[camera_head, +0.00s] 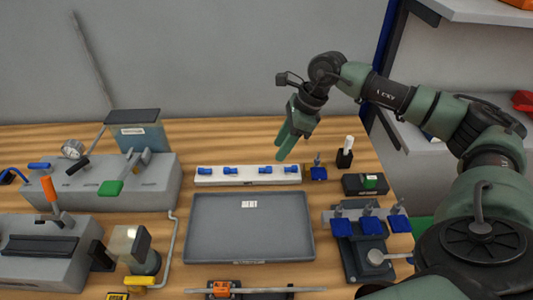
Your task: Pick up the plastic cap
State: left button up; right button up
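My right gripper (283,148) hangs above the back of the table with its green fingers pointing down, above the right part of a white strip (247,181). The fingers look close together, and I cannot tell if there is a gap between them. Nothing shows held in them. Several small blue pieces (231,170) sit in a row on the strip. A small white-topped piece (348,142) stands in a black holder (344,159) right of the gripper. I cannot tell which of these small parts is the plastic cap. My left gripper is out of view.
A grey tray (200,232) lies empty mid-table except for a white label. Grey fixtures stand left, one with a gauge (73,149). A blue-topped fixture (371,226) stands right, near a black box (364,184). Shelves (430,60) rise at the right.

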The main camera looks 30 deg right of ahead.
aim_at(263, 172)
jog(key=shift+w+a+f, duration=0.15)
jog(key=shift+f, duration=0.2)
jog(key=a+f+p, duration=0.2)
jog(key=f, duration=0.1)
jog(key=shift+w+a, duration=0.15)
jog(key=p+x, duration=0.1)
jog(key=x, duration=0.1)
jog(key=shift+w+f, duration=0.15)
jog(key=shift+f, duration=0.15)
jog(key=shift+w+f, duration=0.1)
jog(key=shift+f, duration=0.2)
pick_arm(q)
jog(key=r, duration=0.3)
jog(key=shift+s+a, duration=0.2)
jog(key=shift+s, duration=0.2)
pick_arm(e)
grip_shut()
